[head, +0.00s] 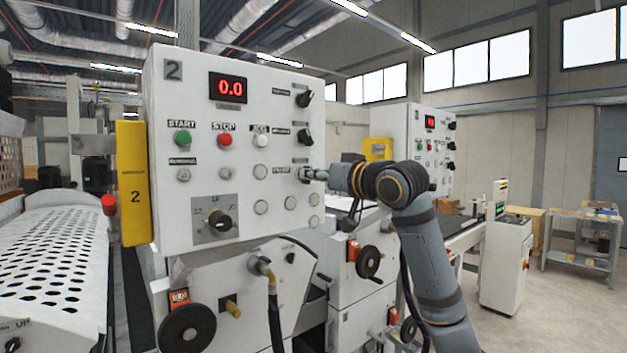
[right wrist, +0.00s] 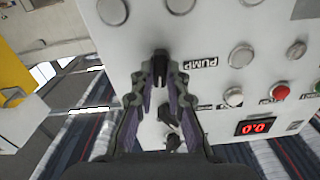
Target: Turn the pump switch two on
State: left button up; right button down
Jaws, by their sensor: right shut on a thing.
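The white control panel (head: 235,105) marked 2 stands in front of me in the head view. The pump switch is a black knob (right wrist: 160,64) beside the PUMP label in the right wrist view. My right gripper (right wrist: 158,78) has its fingers on both sides of this knob and is shut on it. In the head view the right gripper (head: 312,174) reaches the panel's right side from the right and covers the switch. The knob's pointer direction is hard to tell. My left gripper is not in view.
Two black knobs (head: 304,98) (head: 304,136) sit above the gripper. START (head: 182,138), STOP (head: 224,140) and white JOG (head: 261,141) buttons are to the left. A red display (head: 229,88) reads 0.0. A second panel (head: 408,135) stands behind my right arm.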

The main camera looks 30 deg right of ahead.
jog(key=shift+f+m+b, duration=0.1)
jog(key=shift+m+b, duration=0.45)
jog(key=shift+m, duration=1.35)
jog(key=c, duration=1.3)
grip_release()
jog(key=shift+c, duration=0.2)
jog(key=shift+s+d, duration=0.1)
jog(key=s, duration=0.7)
jog(key=shift+s+d, duration=0.15)
jog(key=shift+d, duration=0.1)
